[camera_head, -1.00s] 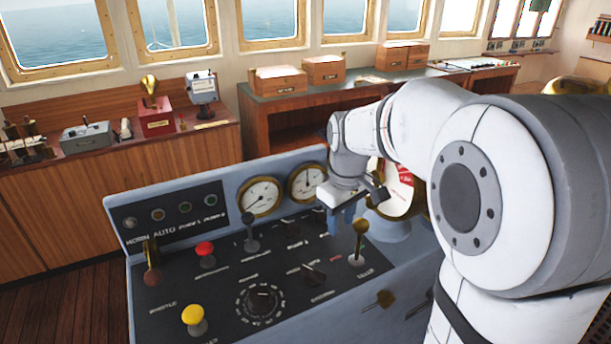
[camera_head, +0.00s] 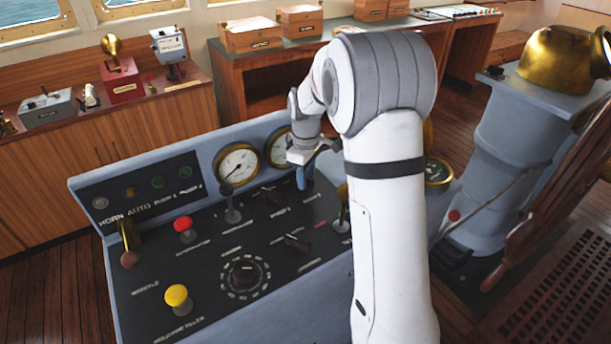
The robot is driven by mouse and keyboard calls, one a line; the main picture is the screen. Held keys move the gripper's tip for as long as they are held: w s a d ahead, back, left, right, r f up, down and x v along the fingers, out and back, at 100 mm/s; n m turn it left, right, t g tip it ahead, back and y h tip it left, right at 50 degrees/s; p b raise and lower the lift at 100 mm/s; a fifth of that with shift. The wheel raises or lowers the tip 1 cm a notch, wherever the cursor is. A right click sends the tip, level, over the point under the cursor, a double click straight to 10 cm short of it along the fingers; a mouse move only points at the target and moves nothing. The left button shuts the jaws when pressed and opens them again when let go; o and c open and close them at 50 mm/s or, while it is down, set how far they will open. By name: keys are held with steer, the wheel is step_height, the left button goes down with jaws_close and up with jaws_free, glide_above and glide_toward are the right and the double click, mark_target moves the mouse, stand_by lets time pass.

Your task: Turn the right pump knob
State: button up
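The blue-grey control console (camera_head: 205,142) has a black panel with knobs and levers. The left pump knob (camera_head: 270,194) is a black rotary knob in the upper right of the panel. My gripper (camera_head: 304,178) points down at the spot just right of it, where the right pump knob's place appears to be.
Close by on the panel are a black lever (camera_head: 232,210), a brass-topped lever (camera_head: 342,212), another black knob (camera_head: 297,241) and a large round dial (camera_head: 245,273). Two gauges, one this white gauge (camera_head: 238,167), stand behind. A grey pedestal (camera_head: 490,165) is at the right.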

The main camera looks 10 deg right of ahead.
steer(key=shift+d+f, duration=0.1)
steer(key=shift+f, duration=0.25)
steer(key=shift+c, duration=0.5)
